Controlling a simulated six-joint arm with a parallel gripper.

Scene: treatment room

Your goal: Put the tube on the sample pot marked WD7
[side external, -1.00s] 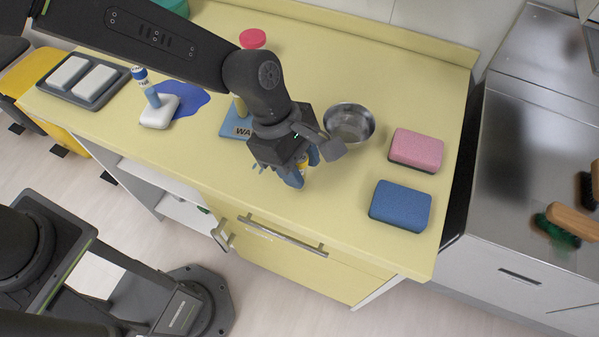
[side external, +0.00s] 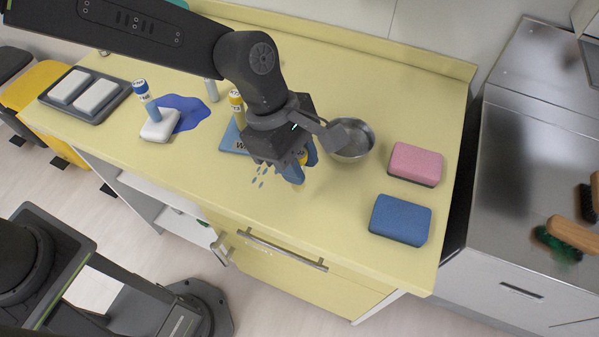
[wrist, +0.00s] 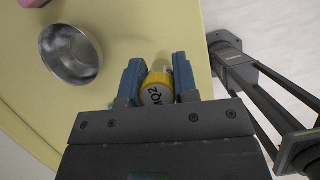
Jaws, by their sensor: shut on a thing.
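My gripper (side external: 297,168) is shut on a small yellow thing, a tube or pot (wrist: 157,90). In the wrist view it sits between my two blue fingers. Its dark marking looks like WQ2 upside down, but I cannot be sure. In the side view my fingers mostly hide it. A pale tube (side external: 211,91) stands behind. I cannot read WD7 on any of them.
Pink (side external: 415,162) and blue (side external: 400,218) sponges lie to the right. A blue spill (side external: 190,112) and a grey tray (side external: 112,96) are left.

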